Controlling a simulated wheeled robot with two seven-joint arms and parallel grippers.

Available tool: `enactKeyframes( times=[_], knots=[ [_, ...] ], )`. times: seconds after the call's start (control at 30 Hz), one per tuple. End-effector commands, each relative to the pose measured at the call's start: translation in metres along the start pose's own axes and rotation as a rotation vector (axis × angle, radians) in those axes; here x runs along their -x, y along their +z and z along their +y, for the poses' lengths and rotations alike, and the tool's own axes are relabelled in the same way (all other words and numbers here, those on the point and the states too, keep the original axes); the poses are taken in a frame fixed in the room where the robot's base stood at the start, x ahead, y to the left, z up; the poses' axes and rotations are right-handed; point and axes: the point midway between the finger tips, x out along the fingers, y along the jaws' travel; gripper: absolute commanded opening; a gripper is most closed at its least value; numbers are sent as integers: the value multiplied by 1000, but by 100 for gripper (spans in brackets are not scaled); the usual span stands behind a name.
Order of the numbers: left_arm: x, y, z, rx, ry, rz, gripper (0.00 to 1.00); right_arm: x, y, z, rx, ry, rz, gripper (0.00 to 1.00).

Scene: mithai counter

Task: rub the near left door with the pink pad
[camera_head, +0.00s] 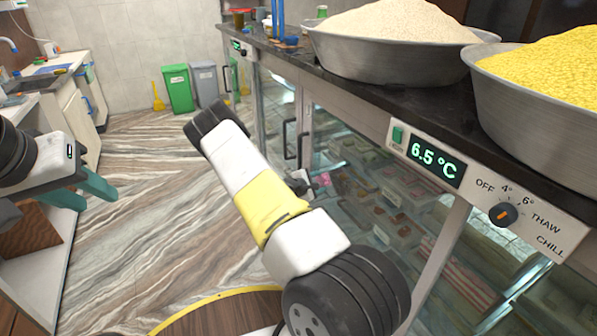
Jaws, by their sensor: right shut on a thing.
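The counter front has framed glass doors. One glass door (365,160) fills the middle right, with trays of sweets showing through it; a narrower glass door (277,105) stands farther along. Black upright handles show between them. My right arm crosses the middle, and only a small part of my right gripper (301,183) shows behind it, close to the glass.
Metal bowls of pale grain (390,75) and yellow grain (530,110) stand on the dark countertop. A control panel (480,182) reads 6.5 °C above the doors. Green (178,90) and grey (205,84) bins stand at the back wall. A white counter (75,100) lines the left. The floor between is clear.

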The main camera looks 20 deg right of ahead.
Motion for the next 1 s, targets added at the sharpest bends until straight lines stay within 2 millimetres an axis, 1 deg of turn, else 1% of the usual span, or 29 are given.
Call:
enactKeyframes(
  times=[0.63,1.0],
  knots=[
    [0,0,0,0,0,0,36,-9,7,-1,0,0,0,12],
    [0,0,0,0,0,0,36,4,24,-22,0,-2,-1,12]
  ],
)
